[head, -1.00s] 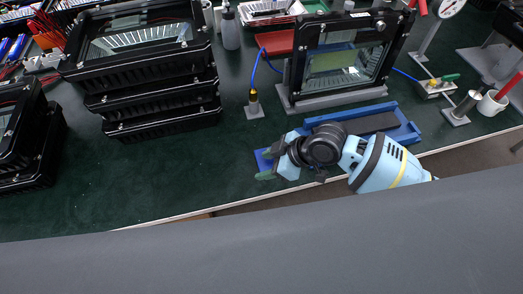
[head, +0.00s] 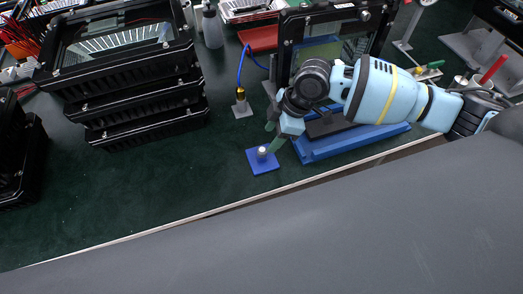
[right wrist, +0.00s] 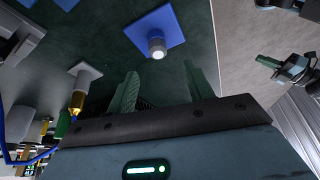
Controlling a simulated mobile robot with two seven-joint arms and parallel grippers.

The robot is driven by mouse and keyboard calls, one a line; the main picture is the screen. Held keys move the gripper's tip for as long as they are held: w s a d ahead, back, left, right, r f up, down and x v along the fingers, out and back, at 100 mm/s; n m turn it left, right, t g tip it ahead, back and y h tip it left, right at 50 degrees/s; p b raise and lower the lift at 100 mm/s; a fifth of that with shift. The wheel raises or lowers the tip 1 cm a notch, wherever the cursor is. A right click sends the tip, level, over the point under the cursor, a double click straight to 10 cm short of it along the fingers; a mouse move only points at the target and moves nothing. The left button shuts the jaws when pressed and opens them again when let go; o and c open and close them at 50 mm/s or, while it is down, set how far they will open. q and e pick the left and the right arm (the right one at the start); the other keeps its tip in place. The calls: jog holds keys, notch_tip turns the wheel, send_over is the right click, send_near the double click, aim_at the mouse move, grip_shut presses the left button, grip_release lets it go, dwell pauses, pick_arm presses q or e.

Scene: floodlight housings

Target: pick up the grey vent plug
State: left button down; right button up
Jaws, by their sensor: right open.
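The grey vent plug (head: 262,151) is a small pale cylinder standing upright on a square blue pad (head: 254,165) near the table's front edge. In the right wrist view the plug (right wrist: 157,46) sits beyond my fingertips, apart from them. My right gripper (head: 273,138) has green fingers and is open, just behind and to the right of the plug in the head view. In the right wrist view its fingers (right wrist: 164,76) are spread with nothing between them. My left gripper (right wrist: 280,66) seems to show at the right of that view, its opening unclear.
A blue tray (head: 340,145) lies right of the pad. A brass-tipped fitting (head: 240,98) on a grey base stands behind it, with a blue cable. A framed housing (head: 335,35) stands at the back; stacked black housings (head: 150,125) are at left.

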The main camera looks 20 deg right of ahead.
aim_at(262, 150)
jog(key=shift+x, duration=3.3)
jog(key=shift+w, duration=0.1)
jog(key=c, duration=1.1)
